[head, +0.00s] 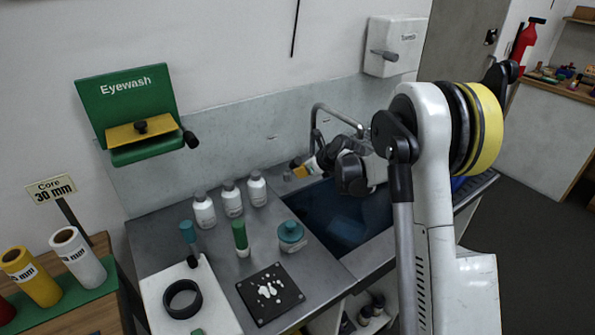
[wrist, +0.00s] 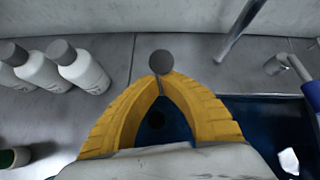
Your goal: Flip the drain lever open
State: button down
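The drain lever shows in the wrist view as a round grey knob (wrist: 161,62) at the sink's back edge. My gripper (wrist: 159,84) has yellow fingers that come together at the tips, right at the near side of the knob. I cannot tell whether they pinch a thin stalk or only touch the knob. In the head view my gripper (head: 301,169) reaches over the back left corner of the sink (head: 340,222).
A curved faucet (head: 316,125) rises behind the sink near my wrist. Several white bottles (head: 231,198) stand left of the sink, with a teal jar (head: 291,235) and a black plate (head: 269,292) nearer. An eyewash station (head: 130,115) hangs on the wall.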

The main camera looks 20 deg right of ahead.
aim_at(298, 161)
jog(key=w+r+g+p, duration=0.1)
jog(key=r+g+h+p, duration=0.1)
jog(key=shift+w+a+r+g, duration=0.25)
jog(key=shift+w+a+g, duration=0.05)
jog(key=shift+w+g, duration=0.1)
jog(key=shift+w+a+r+p, duration=0.25)
jog(key=shift+w+r+p, duration=0.2)
jog(key=shift+w, duration=0.4)
jog(key=shift+w+a+r+p, duration=0.2)
jog(key=shift+w+r+p, duration=0.15)
jog(key=shift+w, duration=0.45)
